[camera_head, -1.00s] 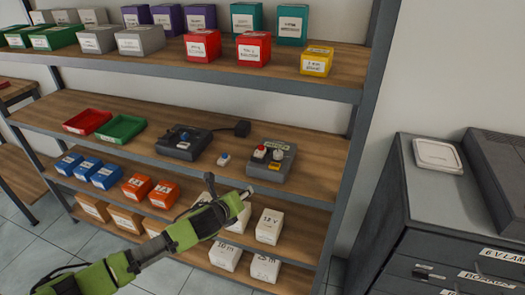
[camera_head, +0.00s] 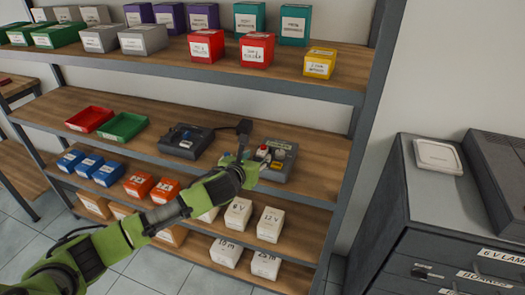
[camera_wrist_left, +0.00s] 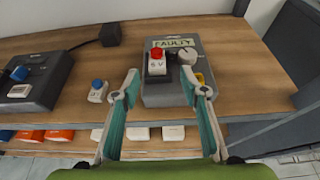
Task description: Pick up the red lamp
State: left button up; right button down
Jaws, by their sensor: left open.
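The red lamp (camera_wrist_left: 157,62) has a red top on a white block marked 6 V. It stands upright on a grey box labelled FAULTY (camera_wrist_left: 165,93) on the middle shelf. In the head view the red lamp (camera_head: 262,152) shows just beyond my left gripper (camera_head: 250,168), which partly covers the grey box. My left gripper (camera_wrist_left: 167,90) is open and empty in the left wrist view. Its fingers lie to either side of the grey box's near part, and the lamp is ahead between them, apart from both. My right gripper is not in view.
A blue-topped lamp (camera_wrist_left: 97,91) stands left of the fingers. A dark tester box (camera_head: 186,142) and red and green trays (camera_head: 122,127) stand farther left. A shelf post (camera_head: 358,150) rises at right.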

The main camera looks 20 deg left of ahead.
aim_at(262, 151)
pick_arm(q)
jog(key=shift+p+x, duration=0.65)
jog(key=shift+x, duration=2.25)
jog(key=shift+a, duration=0.25)
jog(key=shift+s, duration=0.1)
jog(key=c, duration=1.1)
jog(key=shift+r, duration=0.1)
